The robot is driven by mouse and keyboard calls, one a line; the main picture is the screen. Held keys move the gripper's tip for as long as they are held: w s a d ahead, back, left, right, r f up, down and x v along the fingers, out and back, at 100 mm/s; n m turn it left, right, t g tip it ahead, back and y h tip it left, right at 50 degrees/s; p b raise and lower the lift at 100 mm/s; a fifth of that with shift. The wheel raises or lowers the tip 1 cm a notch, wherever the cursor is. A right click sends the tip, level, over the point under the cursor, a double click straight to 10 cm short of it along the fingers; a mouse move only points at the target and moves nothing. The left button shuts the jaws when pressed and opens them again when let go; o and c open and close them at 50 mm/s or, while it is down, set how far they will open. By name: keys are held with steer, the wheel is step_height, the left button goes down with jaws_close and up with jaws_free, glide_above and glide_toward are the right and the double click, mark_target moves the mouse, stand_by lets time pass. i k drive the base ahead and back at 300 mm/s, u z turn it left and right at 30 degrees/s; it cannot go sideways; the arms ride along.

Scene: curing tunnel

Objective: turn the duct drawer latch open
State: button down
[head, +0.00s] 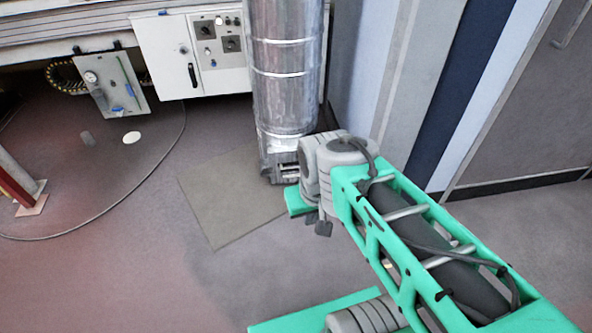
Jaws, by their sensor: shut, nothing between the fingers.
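A tall silver round duct (287,85) stands upright in the upper middle of the head view. At its foot is a grey metal box section (281,165) with a small slotted or barred front, where the duct drawer appears to be. I cannot make out the latch; it is too small or hidden behind my arm. My green and grey arm reaches from the lower right to just beside the duct's foot. Its grey joint covers the right part of that foot. My gripper's fingers do not show; they are hidden behind my arm. I cannot tell whether anything touches the drawer.
A white control cabinet (163,57) with a black handle and knobs stands left of the duct. A gauge panel (107,83) hangs further left. A flat grey-brown mat (222,205) lies before the duct. Striped wall panels (440,85) stand right. Open floor lies left, with a cable (120,205).

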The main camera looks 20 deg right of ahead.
mark_target(265, 171)
steer(key=z, duration=0.05)
steer(key=k, duration=0.55)
steer(key=u, duration=0.5)
steer(key=i, duration=1.2)
steer(key=u, duration=0.4)
